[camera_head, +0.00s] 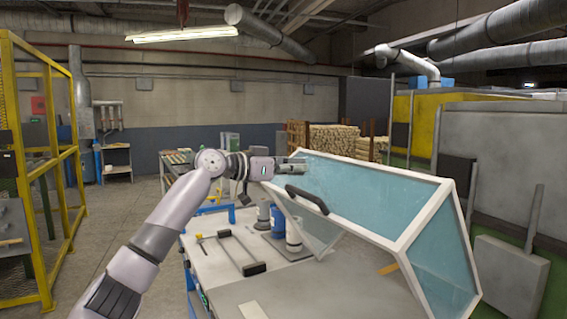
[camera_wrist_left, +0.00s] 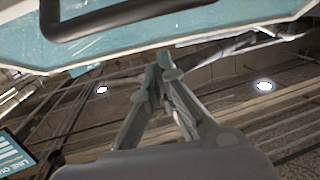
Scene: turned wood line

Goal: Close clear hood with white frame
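The clear hood with a white frame (camera_head: 405,240) stands tilted open over the workbench, its bluish panel sloping up toward the back. A black handle (camera_head: 307,200) is on its near left side. My left gripper (camera_head: 300,165) is at the hood's upper left corner, beyond the handle. In the left wrist view, the fingertips (camera_wrist_left: 164,65) meet with nothing seen between them. They are close to the white frame edge (camera_wrist_left: 200,38); I cannot tell if they touch it. The handle (camera_wrist_left: 130,12) crosses the top of that view. My right gripper is not in view.
The workbench (camera_head: 225,262) holds a black-handled bar (camera_head: 255,268) and blue and grey cylinders (camera_head: 278,222) beside the hood. A yellow cage (camera_head: 40,170) stands at left. Stacked wood (camera_head: 332,140) is behind. Grey machine housings (camera_head: 515,170) are at right. Floor at left is clear.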

